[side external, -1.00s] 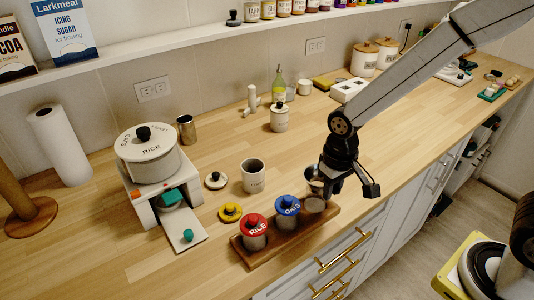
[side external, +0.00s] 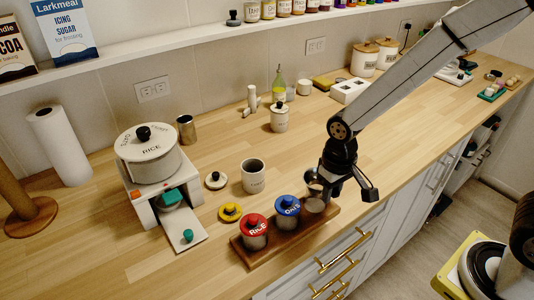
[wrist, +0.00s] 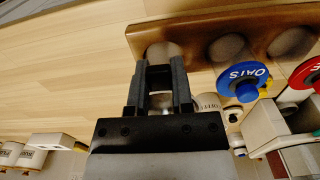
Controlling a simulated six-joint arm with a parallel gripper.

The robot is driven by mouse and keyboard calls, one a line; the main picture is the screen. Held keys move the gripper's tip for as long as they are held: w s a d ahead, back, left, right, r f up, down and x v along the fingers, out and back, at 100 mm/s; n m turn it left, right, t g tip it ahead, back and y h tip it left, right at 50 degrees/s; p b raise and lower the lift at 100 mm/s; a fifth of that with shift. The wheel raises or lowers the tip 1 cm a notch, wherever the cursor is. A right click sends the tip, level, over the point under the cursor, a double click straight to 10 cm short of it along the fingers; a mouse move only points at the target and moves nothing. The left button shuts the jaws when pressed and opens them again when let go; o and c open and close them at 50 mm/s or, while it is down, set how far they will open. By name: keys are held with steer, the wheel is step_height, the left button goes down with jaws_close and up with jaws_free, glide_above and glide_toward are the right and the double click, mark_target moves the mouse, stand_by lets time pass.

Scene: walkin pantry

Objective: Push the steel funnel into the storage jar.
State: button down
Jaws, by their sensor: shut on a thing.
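My gripper (side external: 322,188) is shut on the small shiny steel funnel (side external: 312,178), at the right end of a dark wooden rack (side external: 275,251). The lidless storage jar (side external: 314,205) stands in the right place of that rack, just below the gripper. The dark fingers partly hide the funnel, so I cannot tell whether its spout is inside the jar. In the wrist view the gripper (wrist: 160,68) points at the rack, and a pale shape shows between the fingers.
A blue-lidded OATS jar (side external: 287,208) and a red-lidded RICE jar (side external: 255,235) stand left of it in the rack.

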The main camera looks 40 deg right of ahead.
steer(key=shift+f, duration=0.2)
jaws_free()
stand_by(0.4)
steer(key=shift+r, duration=0.15)
steer(key=shift+r, duration=3.4)
steer(key=shift+d, duration=0.1)
steer(key=s+d+f+t, duration=0.2)
steer(key=s+d+f, duration=0.1)
steer(key=s+d, duration=0.2)
steer(key=shift+d+f+t, duration=0.2)
steer(key=shift+d+t, duration=0.1)
steer(key=shift+d, duration=0.45)
